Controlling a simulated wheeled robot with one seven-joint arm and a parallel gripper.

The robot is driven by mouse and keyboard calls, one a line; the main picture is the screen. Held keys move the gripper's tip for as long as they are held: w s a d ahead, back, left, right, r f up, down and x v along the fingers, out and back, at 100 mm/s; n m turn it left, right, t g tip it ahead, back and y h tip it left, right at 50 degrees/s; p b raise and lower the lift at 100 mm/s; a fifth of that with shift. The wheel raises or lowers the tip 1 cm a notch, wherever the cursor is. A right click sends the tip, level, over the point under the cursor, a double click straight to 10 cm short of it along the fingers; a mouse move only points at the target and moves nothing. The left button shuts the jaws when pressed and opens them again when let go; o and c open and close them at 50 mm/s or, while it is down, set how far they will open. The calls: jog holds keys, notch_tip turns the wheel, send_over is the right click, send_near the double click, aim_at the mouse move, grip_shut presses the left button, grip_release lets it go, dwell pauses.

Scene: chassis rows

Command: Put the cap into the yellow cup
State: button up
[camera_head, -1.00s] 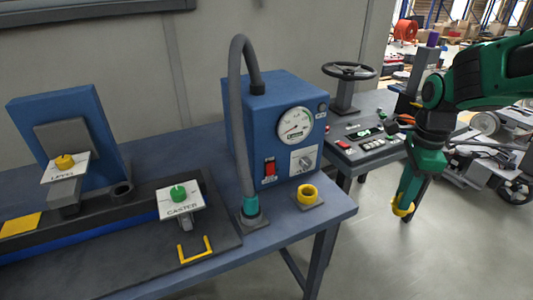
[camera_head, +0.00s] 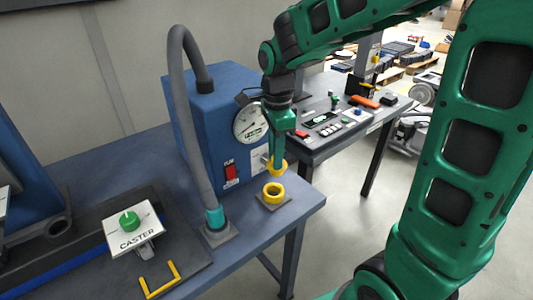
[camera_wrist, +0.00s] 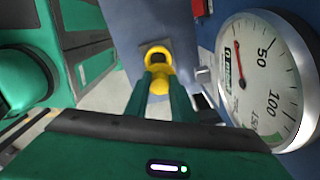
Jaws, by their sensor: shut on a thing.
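The yellow cup (camera_head: 273,194) is a short open ring on a grey square plate, near the right end of the blue bench. My gripper (camera_head: 277,163) points down just above the cup and is shut on the yellow cap (camera_head: 278,170). In the wrist view the cap (camera_wrist: 158,87) sits between my green fingertips (camera_wrist: 159,80). The cup (camera_wrist: 158,54) shows just beyond it, its dark opening partly hidden. In the head view the cap appears slightly above the cup's rim; the exact gap is hard to tell.
A blue box (camera_head: 215,125) with a dial gauge (camera_head: 250,123) and red switch stands close behind the cup. A grey hose (camera_head: 178,120) runs down to the bench at left. A CASTER sign with a green knob (camera_head: 130,221) and a yellow handle (camera_head: 160,281) lie further left.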

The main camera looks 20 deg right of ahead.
jog(key=shift+a, duration=0.4)
jog(key=shift+f, duration=0.1)
jog(key=shift+f, duration=2.3)
jog(key=shift+s, duration=0.2)
jog(key=shift+f, duration=1.95)
jog(key=o, duration=1.1)
